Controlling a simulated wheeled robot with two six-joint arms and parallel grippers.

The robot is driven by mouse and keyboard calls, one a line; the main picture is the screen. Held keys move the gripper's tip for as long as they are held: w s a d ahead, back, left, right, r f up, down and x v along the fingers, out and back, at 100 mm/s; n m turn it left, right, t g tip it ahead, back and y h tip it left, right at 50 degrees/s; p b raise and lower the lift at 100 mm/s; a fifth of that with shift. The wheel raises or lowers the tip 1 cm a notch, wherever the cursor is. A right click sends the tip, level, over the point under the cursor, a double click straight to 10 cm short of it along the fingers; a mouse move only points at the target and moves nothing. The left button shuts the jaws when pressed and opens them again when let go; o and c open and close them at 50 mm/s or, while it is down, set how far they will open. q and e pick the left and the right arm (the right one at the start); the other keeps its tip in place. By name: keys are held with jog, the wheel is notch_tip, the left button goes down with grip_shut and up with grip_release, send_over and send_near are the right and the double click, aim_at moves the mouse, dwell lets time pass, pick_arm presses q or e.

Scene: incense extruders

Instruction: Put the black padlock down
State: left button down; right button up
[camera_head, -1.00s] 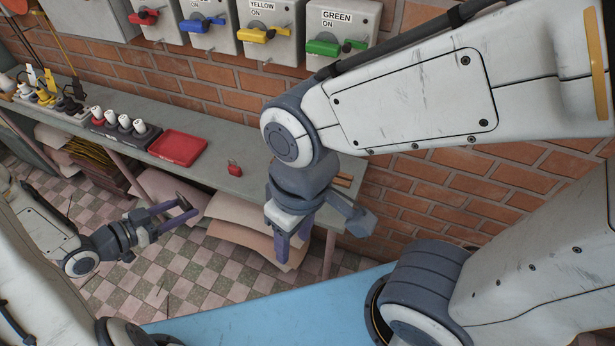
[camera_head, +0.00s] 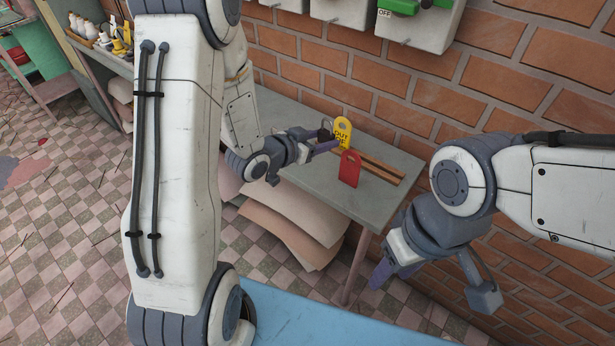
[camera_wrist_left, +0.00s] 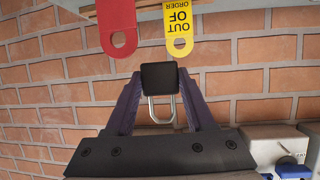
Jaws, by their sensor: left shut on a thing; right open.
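The black padlock (camera_wrist_left: 158,76) is held between the fingers of my left gripper (camera_wrist_left: 160,88), with its metal shackle pointing back toward the palm in the left wrist view. In the head view my left gripper (camera_head: 328,145) is over the grey table, beside a yellow tag and a red tag. The padlock is small and dark there (camera_head: 325,133), partly hidden by the gripper. My right gripper (camera_head: 432,284) is open and empty, in front of the table's right end.
The yellow "OUT OF" tag (camera_head: 343,130) and red tag (camera_head: 350,168) stand by a wooden slotted strip (camera_head: 385,168) on the table (camera_head: 300,120). The brick wall rises behind, with switch boxes (camera_head: 420,30) above. Bare tabletop lies right of and in front of the strip.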

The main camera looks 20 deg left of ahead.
pick_arm(q)
jog(key=shift+w+d+f+n+t+y+b, duration=0.15)
jog(key=shift+f+n+t+y+b, duration=0.15)
jog(key=shift+n+y+b, duration=0.35)
jog(key=w+a+f, duration=0.2)
jog(key=a, duration=0.1)
jog(key=w+a+f, duration=0.2)
jog(key=a, duration=0.1)
jog(key=w+a+f+p, duration=0.1)
jog(key=w+a+f, duration=0.1)
jog(key=a, duration=0.1)
jog(key=shift+a+f, duration=0.2)
jog(key=shift+f, duration=0.05)
notch_tip(320, 180, down, 4)
jog(key=shift+f, duration=0.1)
pick_arm(e)
jog(key=shift+f, duration=0.8)
jog(key=shift+f, duration=0.1)
pick_arm(q)
jog(key=shift+f+b, duration=0.55)
pick_arm(e)
jog(key=shift+f, duration=0.5)
